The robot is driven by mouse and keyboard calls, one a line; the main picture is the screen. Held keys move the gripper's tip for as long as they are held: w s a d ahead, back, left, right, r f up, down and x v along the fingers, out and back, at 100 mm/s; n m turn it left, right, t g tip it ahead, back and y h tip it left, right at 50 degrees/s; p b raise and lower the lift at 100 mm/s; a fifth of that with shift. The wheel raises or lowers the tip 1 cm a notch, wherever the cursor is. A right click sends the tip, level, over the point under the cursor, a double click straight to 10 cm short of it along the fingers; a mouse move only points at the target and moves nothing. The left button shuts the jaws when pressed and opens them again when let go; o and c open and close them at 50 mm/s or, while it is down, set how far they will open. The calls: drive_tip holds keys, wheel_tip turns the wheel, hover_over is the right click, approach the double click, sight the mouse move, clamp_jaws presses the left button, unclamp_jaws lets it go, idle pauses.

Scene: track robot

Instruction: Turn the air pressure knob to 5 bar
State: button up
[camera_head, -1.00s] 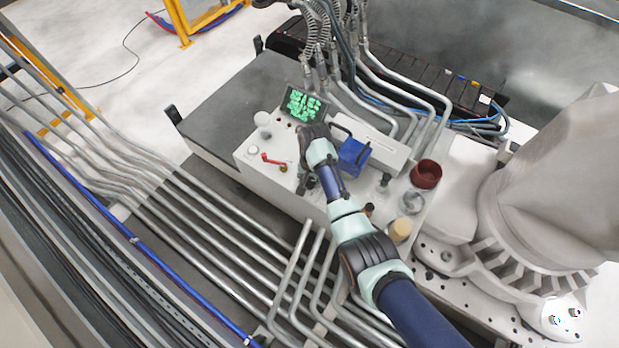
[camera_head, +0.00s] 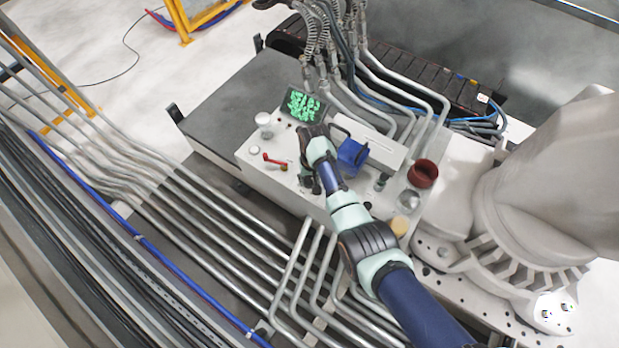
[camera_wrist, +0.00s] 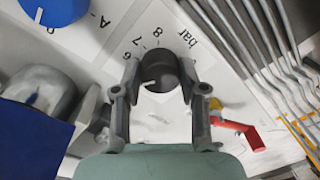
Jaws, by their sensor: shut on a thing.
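The dark round air pressure knob (camera_wrist: 158,72) sits in the wrist view on a white panel, with a printed scale of numbers and the word "bar" (camera_wrist: 178,13) around its far side. A light mark shows on the knob's near left edge; the value it stands at cannot be read. My gripper (camera_wrist: 159,66) has one finger on each side of the knob and is shut on it. In the head view my gripper (camera_head: 308,182) is down at the control box, and my arm hides the knob.
A red lever (camera_wrist: 238,131) is close to the right finger; it also shows in the head view (camera_head: 273,160). A blue knob (camera_wrist: 55,8) and a blue block (camera_head: 352,155) are nearby. A green-lit display (camera_head: 302,105) stands behind, and metal pipes (camera_head: 200,220) run in front.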

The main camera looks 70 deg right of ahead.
sight(311, 179)
drive_tip(key=o, duration=1.1)
drive_tip(key=shift+o, duration=0.2)
wheel_tip(311, 179, up, 12)
drive_tip(key=shift+s+d, duration=0.2)
drive_tip(key=shift+s, duration=0.1)
